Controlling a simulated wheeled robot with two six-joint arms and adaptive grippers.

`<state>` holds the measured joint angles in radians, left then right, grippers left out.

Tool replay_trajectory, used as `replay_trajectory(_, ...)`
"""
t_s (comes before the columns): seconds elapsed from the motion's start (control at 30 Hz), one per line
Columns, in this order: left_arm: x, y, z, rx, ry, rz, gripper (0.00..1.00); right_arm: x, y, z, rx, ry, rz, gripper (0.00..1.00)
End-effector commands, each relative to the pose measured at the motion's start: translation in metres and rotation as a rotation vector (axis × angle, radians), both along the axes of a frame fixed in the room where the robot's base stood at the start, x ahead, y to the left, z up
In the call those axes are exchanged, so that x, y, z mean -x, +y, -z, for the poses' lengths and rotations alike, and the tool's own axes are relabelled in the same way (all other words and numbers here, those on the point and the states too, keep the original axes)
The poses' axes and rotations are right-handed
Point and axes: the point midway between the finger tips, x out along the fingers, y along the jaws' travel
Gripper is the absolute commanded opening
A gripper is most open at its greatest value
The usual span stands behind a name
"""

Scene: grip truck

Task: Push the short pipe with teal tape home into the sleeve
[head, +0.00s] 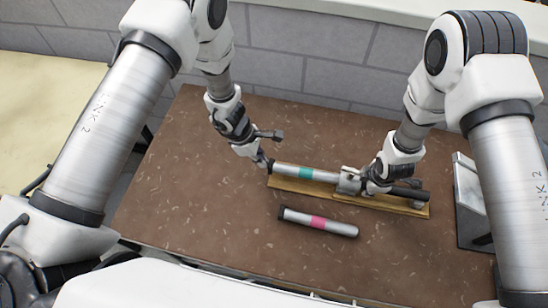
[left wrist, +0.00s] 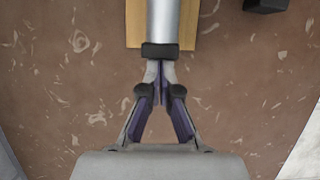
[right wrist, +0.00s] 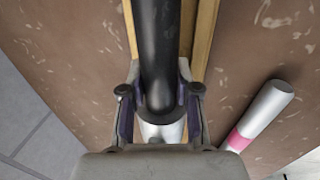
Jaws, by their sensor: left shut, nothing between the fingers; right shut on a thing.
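The short pipe with teal tape (head: 293,171) lies along a wooden board (head: 400,207), its right end at the metal sleeve (head: 349,181). How deep it sits in the sleeve I cannot tell. My left gripper (head: 265,163) is shut and empty at the pipe's dark left end; in the left wrist view its closed tips (left wrist: 160,68) are right at the dark end cap (left wrist: 160,50). My right gripper (head: 372,183) is shut on the dark pipe (head: 405,194) on the sleeve's right side; the right wrist view shows the fingers on either side of this dark pipe (right wrist: 160,50).
A pipe with pink tape (head: 318,222) lies loose on the brown table (head: 220,205) in front of the board. A grey metal box (head: 470,200) stands at the table's right. A grey block wall (head: 320,65) runs behind. The table's left part is clear.

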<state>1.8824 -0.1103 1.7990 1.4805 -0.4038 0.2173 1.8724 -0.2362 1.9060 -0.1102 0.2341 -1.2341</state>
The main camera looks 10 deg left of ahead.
Motion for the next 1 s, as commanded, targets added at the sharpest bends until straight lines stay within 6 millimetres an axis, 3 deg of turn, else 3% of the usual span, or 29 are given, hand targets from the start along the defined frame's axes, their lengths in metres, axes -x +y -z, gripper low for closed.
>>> replay_trajectory(1.0,0.000,-0.028,0.000,0.000,0.000,-0.001,0.00,0.000,0.000,0.000,0.000,-0.001,0.000,0.00)
